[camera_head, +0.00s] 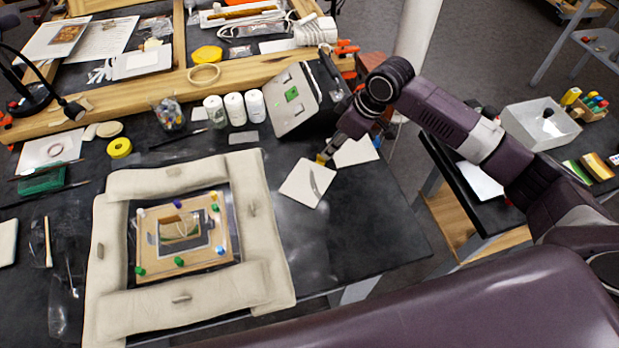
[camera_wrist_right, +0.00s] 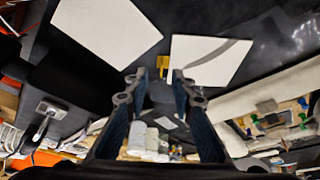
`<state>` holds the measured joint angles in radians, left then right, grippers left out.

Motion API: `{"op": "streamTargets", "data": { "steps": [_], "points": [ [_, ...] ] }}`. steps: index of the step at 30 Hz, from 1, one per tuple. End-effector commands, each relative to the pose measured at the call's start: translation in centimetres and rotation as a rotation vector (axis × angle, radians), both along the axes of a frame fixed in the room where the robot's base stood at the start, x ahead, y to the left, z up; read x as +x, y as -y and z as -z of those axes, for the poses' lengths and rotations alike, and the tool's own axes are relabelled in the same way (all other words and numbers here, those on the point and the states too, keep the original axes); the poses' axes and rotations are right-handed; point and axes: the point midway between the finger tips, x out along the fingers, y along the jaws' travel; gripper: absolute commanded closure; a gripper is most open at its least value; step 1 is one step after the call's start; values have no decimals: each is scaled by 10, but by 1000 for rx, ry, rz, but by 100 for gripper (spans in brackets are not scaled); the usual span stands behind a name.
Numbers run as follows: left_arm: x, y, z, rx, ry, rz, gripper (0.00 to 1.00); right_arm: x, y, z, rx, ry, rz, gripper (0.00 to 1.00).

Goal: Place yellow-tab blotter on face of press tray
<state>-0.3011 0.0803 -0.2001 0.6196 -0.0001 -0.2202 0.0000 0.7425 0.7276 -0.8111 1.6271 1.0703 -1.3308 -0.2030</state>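A white square blotter (camera_head: 303,186) with a grey curved mark lies tilted on the black table, right of the padded frame. Its yellow tab (camera_head: 321,158) is at its upper corner. In the right wrist view the blotter (camera_wrist_right: 215,62) and yellow tab (camera_wrist_right: 162,64) lie just beyond my fingertips. My right gripper (camera_head: 328,152) is right at the tab, its fingers (camera_wrist_right: 160,78) apart, with no clear grip on it. A tilted light-grey panel (camera_head: 310,92) with a green square, perhaps the press tray, stands behind. My left gripper is not in view.
A second white sheet (camera_head: 358,151) lies right of the blotter. A padded cream frame (camera_head: 110,250) surrounds a board with colored pins at left. White jars (camera_head: 235,108) stand left of the panel. Bare table lies in front of the blotter.

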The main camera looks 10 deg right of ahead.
Motion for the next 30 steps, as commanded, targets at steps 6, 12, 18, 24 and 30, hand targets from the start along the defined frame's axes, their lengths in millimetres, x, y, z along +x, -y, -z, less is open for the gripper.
{"op": "streamTargets", "data": {
  "steps": [6,12,18,24,30],
  "points": [
    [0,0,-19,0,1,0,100,8,-15,24,1,-1,0,77],
    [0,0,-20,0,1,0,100,13,-18,44,-1,2,0,77],
    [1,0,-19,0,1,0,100,14,-18,45,-1,4,-1,77],
    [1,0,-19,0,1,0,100,14,-18,45,-1,4,-1,97],
    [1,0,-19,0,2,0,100,14,-18,44,0,4,0,100]
  ]
}}
